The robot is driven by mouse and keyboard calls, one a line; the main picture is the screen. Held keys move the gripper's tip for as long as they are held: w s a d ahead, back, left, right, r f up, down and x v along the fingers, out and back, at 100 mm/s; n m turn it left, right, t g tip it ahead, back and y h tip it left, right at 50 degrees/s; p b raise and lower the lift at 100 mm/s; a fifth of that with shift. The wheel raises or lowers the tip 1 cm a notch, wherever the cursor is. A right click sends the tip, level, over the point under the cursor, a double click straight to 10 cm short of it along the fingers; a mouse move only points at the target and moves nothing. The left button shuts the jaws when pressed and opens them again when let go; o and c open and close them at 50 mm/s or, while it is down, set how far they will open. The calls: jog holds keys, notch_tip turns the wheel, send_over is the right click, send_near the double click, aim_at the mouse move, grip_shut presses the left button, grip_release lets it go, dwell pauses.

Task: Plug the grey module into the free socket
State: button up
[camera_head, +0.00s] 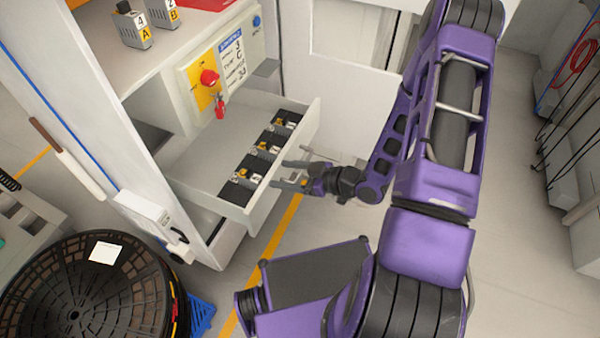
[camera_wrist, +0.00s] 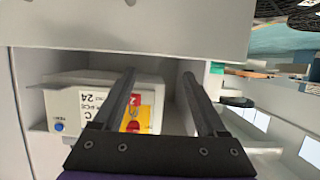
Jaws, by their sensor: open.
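Two grey modules with black tops stand on the cabinet's upper shelf in the head view: one marked 4 and A (camera_head: 131,27), one marked 2 and B (camera_head: 162,11). A black strip (camera_head: 250,166) in the open drawer (camera_head: 185,165) carries several small fittings with yellow parts (camera_head: 246,178). They are too small to tell which are modules or whether a socket is free. My gripper (camera_head: 281,173) is open and empty by the drawer's front wall. In the wrist view its two parallel fingers (camera_wrist: 159,73) have nothing between them; the strip is not clearly visible there.
A yellow panel with a red knob (camera_head: 209,77) and a white label plate (camera_head: 232,62) is above the drawer; a red tag (camera_head: 220,106) hangs below. A black round basket (camera_head: 75,300) stands at lower left. Floor right of the drawer is clear.

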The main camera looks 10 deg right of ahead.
jog(key=shift+v, duration=2.25)
